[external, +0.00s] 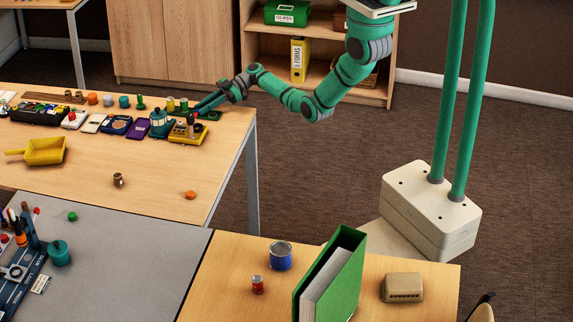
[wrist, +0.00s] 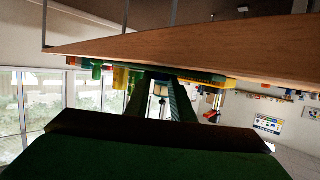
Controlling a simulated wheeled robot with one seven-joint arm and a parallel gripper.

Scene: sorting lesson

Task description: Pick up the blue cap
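My gripper (external: 204,107) reaches in from the right over the table's far right corner, close to the yellow tray (external: 188,133) and the small items by it. In the wrist view, which looks upside down, the two dark fingers (wrist: 161,97) stand apart with a gap between them. A small pale and bluish shape (wrist: 160,89) shows in that gap; I cannot tell what it is or whether the fingers touch it. I cannot pick out the blue cap with certainty. A teal-blue cylinder (external: 124,101) stands in the back row, left of my gripper.
A teal pot-like object (external: 160,123), a purple tray (external: 138,129) and several small coloured pieces crowd the row beside my gripper. A yellow scoop (external: 44,151), a brown jar (external: 118,180) and an orange disc (external: 190,195) lie nearer. The table's middle is mostly clear.

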